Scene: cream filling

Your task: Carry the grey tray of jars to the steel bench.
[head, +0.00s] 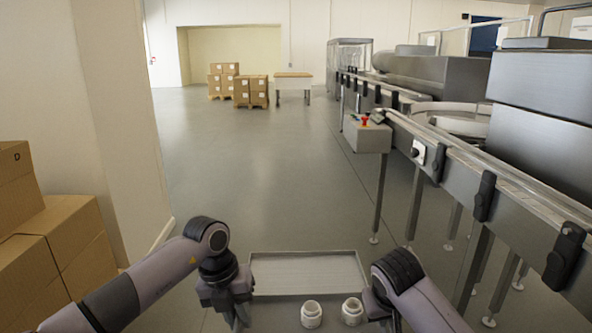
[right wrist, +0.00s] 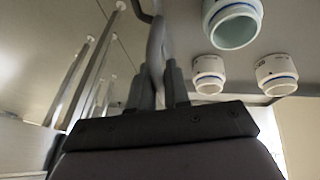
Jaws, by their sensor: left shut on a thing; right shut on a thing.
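The grey tray (head: 305,273) is in front of me at the bottom of the head view, its near part cut off by the frame. Two open white jars (head: 311,314) (head: 352,311) stand in its near part; its far part is bare. The right wrist view shows three white jars (right wrist: 209,75) with blue bands. My left gripper (head: 238,305) is shut on the tray's left side. My right gripper (right wrist: 160,75) is shut on the tray's right side; in the head view its fingers are mostly hidden by the arm. I cannot tell for sure which thing is the steel bench.
A steel conveyor line (head: 460,155) with legs and a control box (head: 367,135) runs along the right. Cardboard boxes (head: 60,235) and a wall stand close on the left. Open grey floor (head: 250,150) leads to stacked cartons (head: 240,88) and a pale-topped table (head: 293,76).

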